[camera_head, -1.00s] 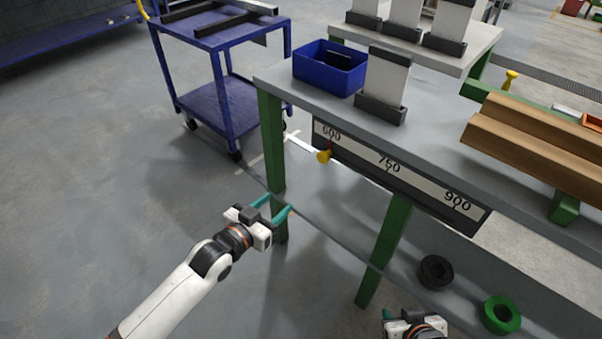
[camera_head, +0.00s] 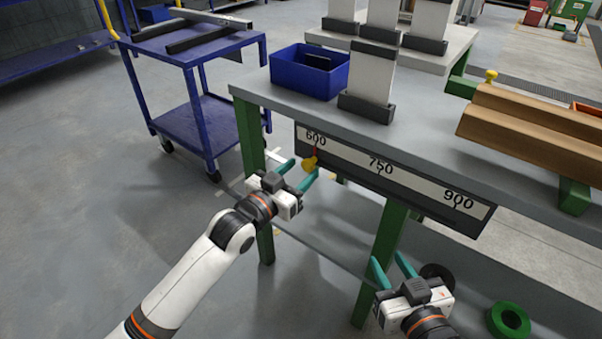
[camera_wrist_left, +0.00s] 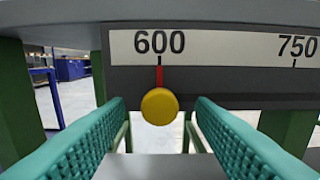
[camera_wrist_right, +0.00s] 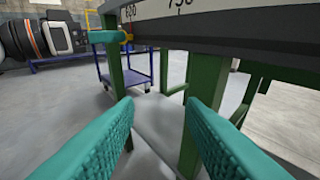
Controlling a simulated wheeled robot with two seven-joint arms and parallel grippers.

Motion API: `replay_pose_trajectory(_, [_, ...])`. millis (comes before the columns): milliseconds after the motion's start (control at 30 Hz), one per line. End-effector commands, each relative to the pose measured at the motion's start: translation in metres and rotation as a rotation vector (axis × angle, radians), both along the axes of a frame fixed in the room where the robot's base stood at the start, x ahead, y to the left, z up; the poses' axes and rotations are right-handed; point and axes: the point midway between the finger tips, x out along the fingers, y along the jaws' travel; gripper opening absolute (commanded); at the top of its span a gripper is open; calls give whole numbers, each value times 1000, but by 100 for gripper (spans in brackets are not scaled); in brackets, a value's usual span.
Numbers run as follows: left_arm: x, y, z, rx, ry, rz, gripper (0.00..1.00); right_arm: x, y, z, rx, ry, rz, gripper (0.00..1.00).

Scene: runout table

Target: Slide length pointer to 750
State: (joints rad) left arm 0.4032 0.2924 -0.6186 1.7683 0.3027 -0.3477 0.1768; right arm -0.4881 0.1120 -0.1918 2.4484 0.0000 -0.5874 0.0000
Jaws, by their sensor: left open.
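The length scale (camera_head: 345,165) is a dark bar with a white strip on the table's front edge, marked 600, 750 and 900. The pointer, a yellow knob (camera_head: 309,164) with a red needle, stands at 600. In the left wrist view the knob (camera_wrist_left: 160,106) sits between my left gripper's teal fingers, ahead of them, with the red needle (camera_wrist_left: 159,76) under 600. My left gripper (camera_head: 304,172) is open at the knob; contact is not visible. My right gripper (camera_head: 392,264) is open and empty, below the scale; its fingers also show in the right wrist view (camera_wrist_right: 165,125).
Green legs (camera_head: 384,250) stand below the scale. A blue cart (camera_head: 200,110) is at left. A green ring (camera_head: 509,321) lies low at right.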

Motion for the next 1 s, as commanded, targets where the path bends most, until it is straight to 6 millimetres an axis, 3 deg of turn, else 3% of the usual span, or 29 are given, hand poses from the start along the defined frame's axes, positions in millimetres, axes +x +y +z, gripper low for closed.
replay_pose_trajectory(433, [10, -7, 0, 0, 0, 0, 50, 3, 3, 11, 18, -72, 4, 36])
replay_pose_trajectory(733, [10, -7, 0, 0, 0, 0, 2, 3, 3, 11, 18, -71, 4, 36])
replay_pose_trajectory(1000, [8, -9, 1, 0, 1, 0, 0, 2, 1, 6, 8, -28, 2, 36])
